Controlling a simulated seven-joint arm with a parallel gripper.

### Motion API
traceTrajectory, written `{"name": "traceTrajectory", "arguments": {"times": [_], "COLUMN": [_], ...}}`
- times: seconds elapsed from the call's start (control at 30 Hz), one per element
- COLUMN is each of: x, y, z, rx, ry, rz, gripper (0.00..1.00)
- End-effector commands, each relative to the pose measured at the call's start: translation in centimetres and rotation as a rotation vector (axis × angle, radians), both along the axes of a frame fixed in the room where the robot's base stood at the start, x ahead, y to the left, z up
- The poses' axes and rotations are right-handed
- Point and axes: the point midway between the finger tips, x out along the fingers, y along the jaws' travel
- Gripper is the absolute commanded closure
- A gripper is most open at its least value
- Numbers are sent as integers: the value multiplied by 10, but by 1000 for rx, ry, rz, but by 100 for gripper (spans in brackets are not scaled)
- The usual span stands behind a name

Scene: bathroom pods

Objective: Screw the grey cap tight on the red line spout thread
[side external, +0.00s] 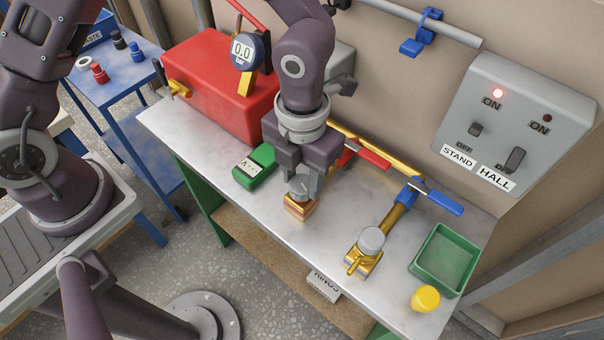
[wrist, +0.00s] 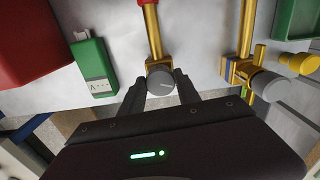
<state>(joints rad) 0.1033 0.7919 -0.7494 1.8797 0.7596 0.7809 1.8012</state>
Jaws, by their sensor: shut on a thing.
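My gripper (side external: 302,188) points down over the end of the red line spout (side external: 300,209), a brass block with a red band. It is shut on the grey cap (wrist: 160,82), which shows between the fingertips in the wrist view (wrist: 161,88). The cap is right at the spout end. The fingers hide its lower edge, so I cannot tell how far it sits on the thread. The brass red line pipe (wrist: 153,35) runs back from there to a red valve handle (side external: 373,157).
To the right, the blue line (side external: 394,214) ends in a spout with another grey cap (side external: 371,239). A green tray (side external: 417,266) and yellow cap (side external: 426,298) stand at the right. A green meter (side external: 254,167) lies left of my gripper, before a red tank (side external: 205,85).

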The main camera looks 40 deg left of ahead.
Motion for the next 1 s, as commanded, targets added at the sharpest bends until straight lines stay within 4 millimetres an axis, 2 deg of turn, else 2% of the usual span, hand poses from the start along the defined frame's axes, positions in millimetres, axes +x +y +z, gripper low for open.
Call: {"name": "traceTrajectory", "arguments": {"times": [0.03, 0.07, 0.1, 0.53, 1.0], "x": [0, 0, 0, 0, -1], "y": [0, 0, 0, 0, 2], "z": [0, 0, 0, 0, 0], "rx": [0, 0, 0, 0, 1], "ry": [1, 1, 1, 0, -2], "rz": [1, 1, 2, 14, 770], "gripper": [100, 57, 49, 49, 49]}}
